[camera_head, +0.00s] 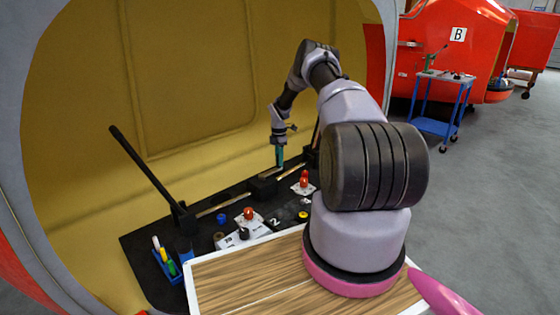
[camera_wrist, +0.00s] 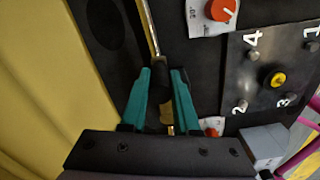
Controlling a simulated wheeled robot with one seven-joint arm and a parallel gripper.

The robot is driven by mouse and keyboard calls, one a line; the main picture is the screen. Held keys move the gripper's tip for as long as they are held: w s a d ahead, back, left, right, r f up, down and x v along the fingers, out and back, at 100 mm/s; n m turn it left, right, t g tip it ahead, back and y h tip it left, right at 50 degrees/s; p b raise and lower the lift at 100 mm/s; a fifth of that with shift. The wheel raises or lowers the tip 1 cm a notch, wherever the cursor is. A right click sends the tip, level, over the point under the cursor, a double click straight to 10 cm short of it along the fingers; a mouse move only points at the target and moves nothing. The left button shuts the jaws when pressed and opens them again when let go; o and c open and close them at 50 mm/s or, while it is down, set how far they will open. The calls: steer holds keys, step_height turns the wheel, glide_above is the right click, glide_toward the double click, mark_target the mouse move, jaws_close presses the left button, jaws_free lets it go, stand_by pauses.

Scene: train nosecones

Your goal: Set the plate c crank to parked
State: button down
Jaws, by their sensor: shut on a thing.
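My gripper (camera_head: 280,160) reaches down over the black console at the back. A brass-coloured strip (camera_wrist: 150,28) runs along the console beyond the handle. In the head view a black block (camera_head: 262,187) sits just below and left of the fingers. The handle's lower part is hidden by my fingers and wrist. No plate letter is readable at the handle, so I cannot confirm it is the plate c crank.
A long black lever (camera_head: 145,165) leans left. Red knobs (camera_head: 304,178) (camera_head: 249,213) stand on pale plates. A numbered plate (camera_wrist: 258,62) with a yellow button (camera_wrist: 278,79) lies right of my fingers in the wrist view. A pen holder (camera_head: 166,262) sits front left; the yellow wall is close behind.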

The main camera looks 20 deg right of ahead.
steer(key=shift+w+a, duration=0.25)
stand_by(0.3)
steer(key=c, duration=0.6)
jaws_free()
steer(key=shift+c, duration=0.2)
step_height(320, 180, up, 11)
steer(key=shift+f, duration=0.1)
